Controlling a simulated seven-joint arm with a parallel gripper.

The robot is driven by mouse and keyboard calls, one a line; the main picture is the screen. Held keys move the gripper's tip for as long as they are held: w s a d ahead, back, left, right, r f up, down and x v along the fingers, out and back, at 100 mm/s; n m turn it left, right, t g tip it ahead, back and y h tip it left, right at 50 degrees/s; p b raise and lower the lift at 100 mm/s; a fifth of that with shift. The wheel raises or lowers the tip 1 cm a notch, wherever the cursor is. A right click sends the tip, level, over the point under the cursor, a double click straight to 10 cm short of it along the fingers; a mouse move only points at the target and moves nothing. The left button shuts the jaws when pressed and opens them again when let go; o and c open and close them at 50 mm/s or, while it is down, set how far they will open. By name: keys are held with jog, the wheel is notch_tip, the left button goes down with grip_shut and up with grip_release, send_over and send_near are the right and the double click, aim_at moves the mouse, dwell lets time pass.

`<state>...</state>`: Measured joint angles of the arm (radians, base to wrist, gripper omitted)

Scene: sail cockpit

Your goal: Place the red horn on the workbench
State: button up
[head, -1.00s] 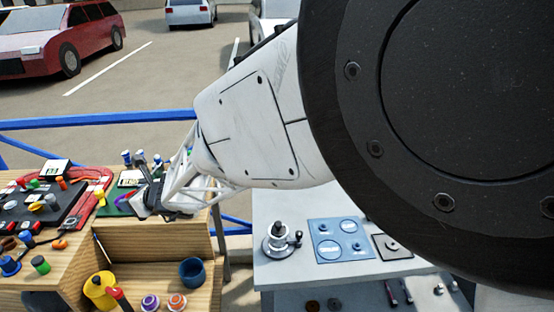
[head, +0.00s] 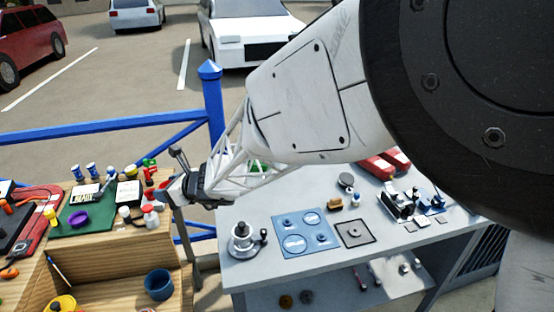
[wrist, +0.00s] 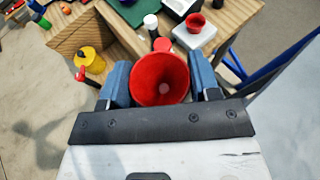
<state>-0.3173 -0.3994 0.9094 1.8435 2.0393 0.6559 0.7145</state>
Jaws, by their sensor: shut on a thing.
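The red horn (wrist: 160,80) is held between the two blue fingers of my gripper (wrist: 161,86) in the wrist view, its wide open mouth facing the camera. My gripper is shut on it. In the head view my gripper (head: 182,188) is at the right edge of the wooden bench, beside the gap to the grey bench. The horn is hard to make out there. The grey workbench (head: 240,275) stands to the right, with a lower shelf.
The wooden bench (head: 100,262) at left is crowded with a green mat (head: 88,218), a blue cup (head: 159,284) and small bottles. The grey bench carries a blue panel (head: 306,232), a dark square plate (head: 353,233) and a round metal fitting (head: 242,240). A blue railing post (head: 212,100) stands behind.

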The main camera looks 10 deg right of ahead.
jog(key=s+d+m+t+h, duration=0.1)
jog(key=s+d, duration=0.2)
jog(key=d, duration=0.9)
jog(key=s+d+m+h, duration=0.1)
jog(key=s+d, duration=0.3)
jog(key=d, duration=0.7)
jog(key=s+d+m+t, duration=0.1)
jog(key=s+d, duration=0.2)
jog(key=d, duration=0.9)
notch_tip(320, 180, down, 6)
jog(key=shift+s+a+r, duration=0.1)
jog(key=w+d+f, duration=0.1)
jog(key=w, duration=1.5)
jog(key=shift+d+f, duration=0.15)
jog(key=shift+f, duration=0.1)
jog(key=shift+f, duration=1.75)
